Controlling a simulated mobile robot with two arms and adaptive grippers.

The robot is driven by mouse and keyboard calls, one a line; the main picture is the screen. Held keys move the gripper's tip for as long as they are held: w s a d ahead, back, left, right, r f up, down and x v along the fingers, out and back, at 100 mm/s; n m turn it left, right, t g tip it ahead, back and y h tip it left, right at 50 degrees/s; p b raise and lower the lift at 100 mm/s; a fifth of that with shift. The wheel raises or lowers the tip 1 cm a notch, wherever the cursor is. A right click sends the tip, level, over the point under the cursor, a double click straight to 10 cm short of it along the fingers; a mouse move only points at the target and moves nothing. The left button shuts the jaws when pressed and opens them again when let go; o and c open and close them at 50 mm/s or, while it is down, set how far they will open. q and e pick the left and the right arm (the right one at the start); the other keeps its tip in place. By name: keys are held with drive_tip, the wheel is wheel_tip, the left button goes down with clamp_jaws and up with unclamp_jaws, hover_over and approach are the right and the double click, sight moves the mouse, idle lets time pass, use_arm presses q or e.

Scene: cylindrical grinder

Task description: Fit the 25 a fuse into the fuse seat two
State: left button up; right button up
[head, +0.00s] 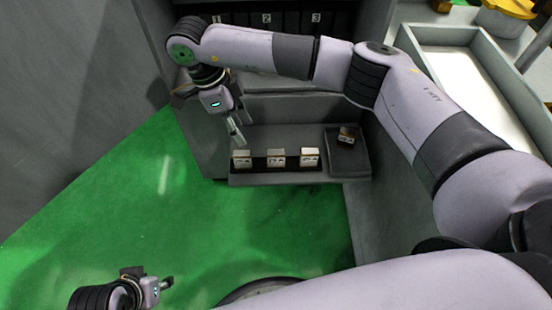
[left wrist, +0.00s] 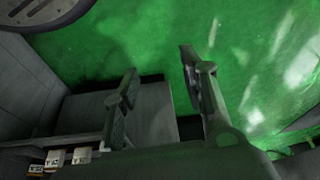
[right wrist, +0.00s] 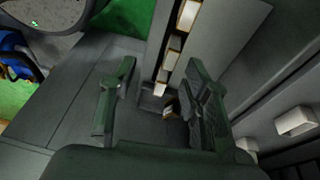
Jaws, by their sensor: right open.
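Three pale fuses stand in a row on a dark rack in the head view: left (head: 242,158), middle (head: 276,157), right (head: 310,157). A fourth fuse (head: 346,135) lies tilted in a tray to their right. The ratings are too small to read, so I cannot tell which is the 25 A one. Seat two is marked by a "2" (head: 267,18) at the top; my arm partly covers the area below.
The fuses stand on a grey shelf (head: 255,179) with a small dark tray (head: 349,163) at its right end. Grey cabinet walls flank the recess. Green floor (head: 120,190) lies open at the left. A white-bottomed trough (head: 470,75) is at the upper right.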

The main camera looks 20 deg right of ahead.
drive_tip(key=w+d+h, duration=0.1)
drive_tip(key=d+h, duration=0.1)
drive_tip(key=d, duration=0.1)
drive_tip(key=b, duration=0.2)
approach(276, 152)
drive_tip(key=x, duration=0.1)
drive_tip(key=b+x, duration=0.1)
drive_tip(key=x, duration=0.3)
drive_tip(key=shift+s+d+r, duration=0.2)
drive_tip(key=shift+s, duration=0.1)
drive_tip(key=x, duration=0.1)
drive_tip(key=b+x, duration=0.1)
drive_tip(key=x, duration=0.1)
drive_tip(key=b+x, duration=0.1)
drive_tip(key=x, duration=0.1)
drive_tip(key=shift+w+a+f, duration=0.2)
drive_tip(key=shift+w+a, duration=0.05)
drive_tip(key=shift+w, duration=0.05)
drive_tip(key=shift+f+y, duration=0.1)
drive_tip(key=shift+y, duration=0.2)
use_arm(q)
drive_tip(key=w+d+r+t+h, duration=0.1)
drive_tip(key=w+d+r+t, duration=0.1)
drive_tip(key=w, duration=0.5)
drive_tip(key=w+d+r+t+h, duration=0.1)
drive_tip(key=w+d+r+t, duration=0.2)
drive_tip(key=w+r+t, duration=0.2)
drive_tip(key=shift+w+r+t+h, duration=0.15)
drive_tip(key=shift+w+t+h, duration=0.15)
drive_tip(key=shift+w+t, duration=0.85)
